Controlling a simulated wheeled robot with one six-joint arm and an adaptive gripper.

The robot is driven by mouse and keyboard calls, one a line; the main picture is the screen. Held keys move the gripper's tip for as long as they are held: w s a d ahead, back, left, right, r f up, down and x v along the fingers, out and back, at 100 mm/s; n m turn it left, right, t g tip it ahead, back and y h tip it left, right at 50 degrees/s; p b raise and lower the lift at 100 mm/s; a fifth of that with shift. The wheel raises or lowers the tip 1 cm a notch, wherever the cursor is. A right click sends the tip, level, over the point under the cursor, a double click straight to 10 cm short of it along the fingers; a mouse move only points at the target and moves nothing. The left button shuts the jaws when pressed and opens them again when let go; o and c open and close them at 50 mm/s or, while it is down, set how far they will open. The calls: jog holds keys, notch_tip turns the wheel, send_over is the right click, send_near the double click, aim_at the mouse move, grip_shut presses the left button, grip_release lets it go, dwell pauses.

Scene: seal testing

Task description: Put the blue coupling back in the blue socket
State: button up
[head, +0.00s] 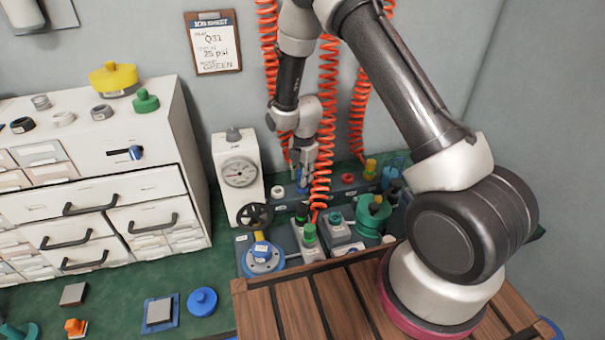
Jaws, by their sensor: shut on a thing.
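My gripper (302,172) points down at the back of the bench, over the left part of a dark grey socket rack (325,190). It is shut on a small blue piece, apparently the blue coupling (302,187), which shows just below the fingertips. The coupling looks roughly upright, at or just above the rack. I cannot tell whether it touches or sits in a socket. The blue socket is not clearly visible; the gripper and coupling may cover it.
Coiled orange hoses (325,125) hang close beside my gripper. A white gauge box (238,172) stands to its left. A white drawer cabinet (95,170) fills the left.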

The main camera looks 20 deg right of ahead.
jog(key=shift+f, duration=0.45)
jog(key=o, duration=1.2)
jog(key=shift+c, duration=0.2)
notch_tip(320, 180, up, 12)
jog(key=shift+s, duration=0.35)
jog(key=shift+d, duration=0.1)
